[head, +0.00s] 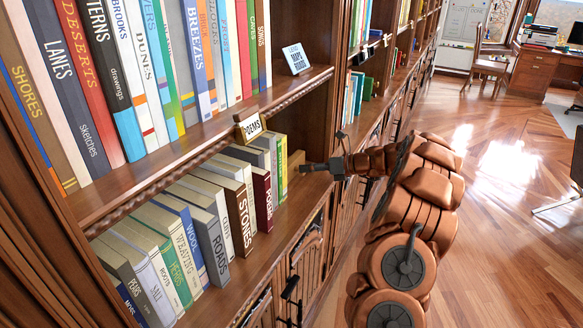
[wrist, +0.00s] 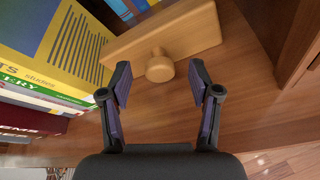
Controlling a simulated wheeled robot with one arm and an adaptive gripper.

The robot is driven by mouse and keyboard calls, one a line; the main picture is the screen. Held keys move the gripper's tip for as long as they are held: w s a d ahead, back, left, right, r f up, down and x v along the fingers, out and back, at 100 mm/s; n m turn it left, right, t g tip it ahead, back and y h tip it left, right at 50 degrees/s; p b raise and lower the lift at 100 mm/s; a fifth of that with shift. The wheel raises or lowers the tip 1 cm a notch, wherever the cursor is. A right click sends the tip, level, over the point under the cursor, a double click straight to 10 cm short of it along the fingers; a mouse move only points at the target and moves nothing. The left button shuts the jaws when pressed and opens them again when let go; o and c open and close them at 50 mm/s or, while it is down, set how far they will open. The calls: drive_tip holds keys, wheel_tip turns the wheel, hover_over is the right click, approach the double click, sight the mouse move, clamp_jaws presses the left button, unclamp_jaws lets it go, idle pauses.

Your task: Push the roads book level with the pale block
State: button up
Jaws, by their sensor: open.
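The grey roads book (head: 219,258) stands upright on the lower shelf in a row of books, its lettered spine facing out. The pale block (head: 296,161) stands at the right end of that row, partly hidden behind my gripper. In the wrist view it is a pale wooden block (wrist: 196,32) with a round knob (wrist: 159,66) on its face. My gripper (head: 306,167) is at the block, well to the right of the roads book. In the wrist view my gripper (wrist: 162,85) is open, its fingers either side of the knob with nothing clamped.
The stones book (head: 244,222) and a dark red poems book (head: 263,199) stand between the roads book and the block. Bare shelf lies right of the block. Open floor (head: 500,190) lies at right.

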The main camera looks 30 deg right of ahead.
sight(296, 169)
drive_tip(key=shift+x, duration=1.25)
drive_tip(key=shift+s, duration=0.1)
drive_tip(key=shift+c, duration=0.3)
clamp_jaws()
